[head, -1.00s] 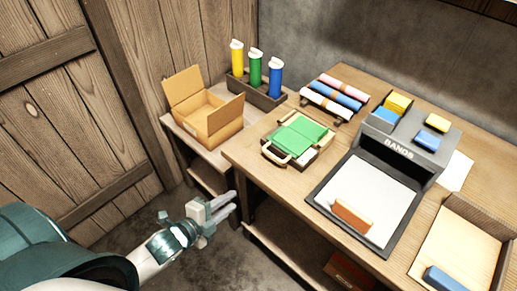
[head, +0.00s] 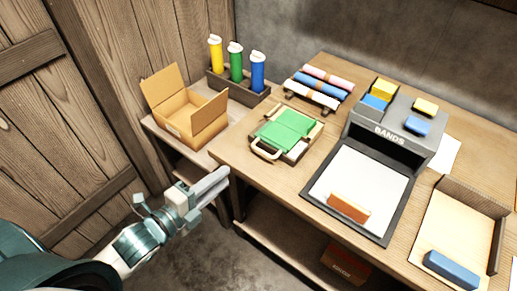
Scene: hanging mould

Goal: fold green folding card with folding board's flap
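The green folding card (head: 290,124) lies flat and spread on the folding board (head: 257,138), near the left part of the workbench. The board has a pale frame and a looped handle (head: 264,154) at its front-left side. My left gripper (head: 222,180) is in front of the bench's left corner, below and left of the board, apart from it. Its fingers lie close together and point right; I see nothing between them, but the gap is not clear. My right gripper is out of view.
An open cardboard box (head: 190,112) stands on the lower side table at left, by a rack of coloured tubes (head: 237,68). A grey BANDS dispenser (head: 400,130), a black-edged white mat (head: 360,190) with an orange block (head: 348,207), and a tray (head: 455,225) fill the right.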

